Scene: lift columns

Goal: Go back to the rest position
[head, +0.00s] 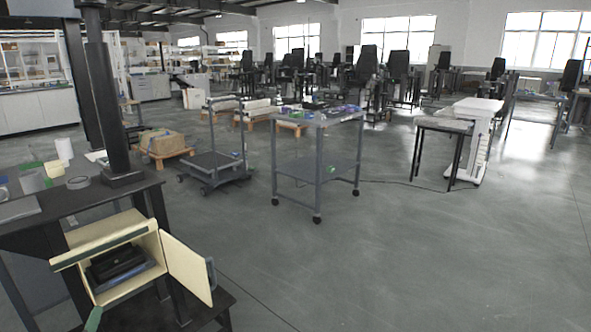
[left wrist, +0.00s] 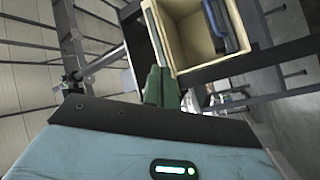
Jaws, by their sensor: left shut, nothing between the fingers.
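My left gripper (head: 94,318) shows only as green fingertips at the bottom left of the head view, just below the front of a cream cabinet (head: 82,252). In the left wrist view the green fingers (left wrist: 161,78) are together with nothing between them. The cabinet (left wrist: 188,40) lies just beyond them there; I cannot tell if they touch it. My right gripper is in neither view.
The cabinet door (head: 187,268) stands open to the right, with a grey handle (head: 211,272). Dark items (head: 120,265) sit inside. A dark workbench (head: 75,205) is behind. A wheeled cart (head: 318,165) stands further off.

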